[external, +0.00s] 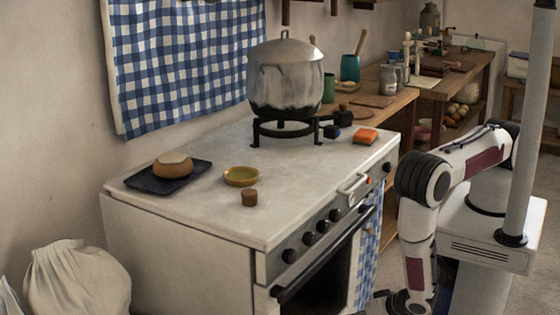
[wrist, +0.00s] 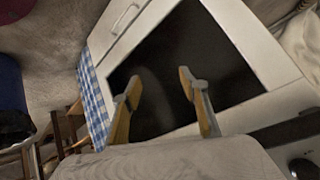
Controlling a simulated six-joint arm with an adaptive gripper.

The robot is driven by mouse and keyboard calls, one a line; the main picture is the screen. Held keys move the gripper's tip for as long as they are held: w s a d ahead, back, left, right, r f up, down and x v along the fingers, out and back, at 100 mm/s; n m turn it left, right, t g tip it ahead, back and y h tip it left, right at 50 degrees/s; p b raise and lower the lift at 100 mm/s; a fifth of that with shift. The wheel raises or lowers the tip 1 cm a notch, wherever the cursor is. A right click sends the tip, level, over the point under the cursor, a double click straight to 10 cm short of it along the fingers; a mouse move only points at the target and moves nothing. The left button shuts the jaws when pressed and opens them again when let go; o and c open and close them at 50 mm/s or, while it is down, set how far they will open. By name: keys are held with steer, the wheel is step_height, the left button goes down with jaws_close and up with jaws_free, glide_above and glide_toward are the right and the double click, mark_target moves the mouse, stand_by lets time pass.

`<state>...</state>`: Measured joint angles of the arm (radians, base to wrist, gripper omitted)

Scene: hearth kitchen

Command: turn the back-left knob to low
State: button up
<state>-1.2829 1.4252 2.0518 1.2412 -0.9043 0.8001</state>
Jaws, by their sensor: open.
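The stove's front panel carries a row of black knobs in the external view, among them a near one (external: 288,256), a second (external: 309,239) and a third (external: 322,226). I cannot tell which is the back-left knob, and their markings are too small to read. No knob is between the fingers.
A large pot (external: 285,80) stands on a black burner stand. A dark tray with bread (external: 173,167), a yellow dish (external: 241,176), a small brown cup (external: 249,197) and an orange sponge (external: 365,136) are on the stove top. A checked towel (external: 366,250) hangs at the oven front.

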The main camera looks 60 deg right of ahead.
steer(key=w+d+r+m+t+h, duration=0.25)
steer(key=w+d+r+t, duration=0.2)
steer(key=r, duration=0.25)
steer(key=m+t+h, duration=0.2)
steer(key=m+t, duration=0.3)
steer(key=t, duration=0.1)
glide_toward(327, 229)
steer(key=shift+w+d+r+y, duration=0.1)
steer(key=shift+w+r+y, duration=0.15)
steer(key=shift+r, duration=0.05)
steer(key=shift+w, duration=0.15)
steer(key=shift+x, duration=3.75)
steer(key=shift+c, duration=0.3)
steer(key=c, duration=1)
